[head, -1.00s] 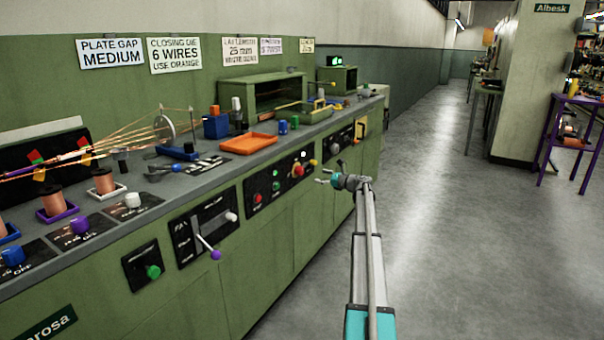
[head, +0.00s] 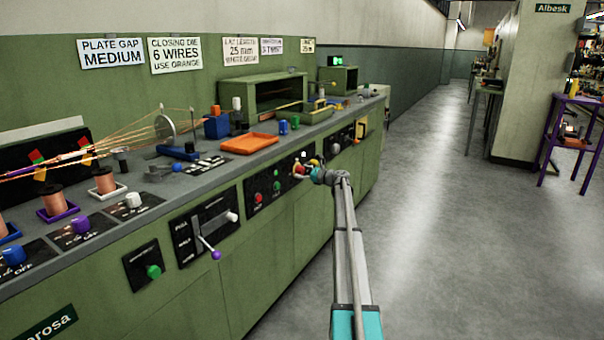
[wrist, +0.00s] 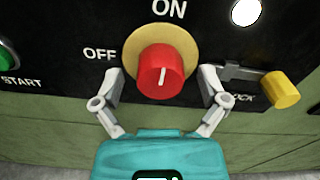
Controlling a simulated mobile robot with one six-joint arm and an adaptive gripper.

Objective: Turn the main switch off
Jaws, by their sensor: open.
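The main switch is a red rotary knob (wrist: 161,72) on a yellow round plate (wrist: 185,36) on the black panel, large in the wrist view. Its white mark points up, toward the word ON; the word OFF is to its left. In the head view the red knob (head: 299,168) shows small, partly hidden behind my gripper (head: 312,170). In the wrist view my gripper (wrist: 162,98) is open. One finger is on each side of the knob, at its lower left and lower right. I cannot tell whether they touch it.
A yellow knob on a sliding lock (wrist: 280,90) sits right of the switch, close to my right finger. A green START button (wrist: 5,54) is at the left. The bench top holds an orange tray (head: 249,144). The aisle floor (head: 430,240) to the right is clear.

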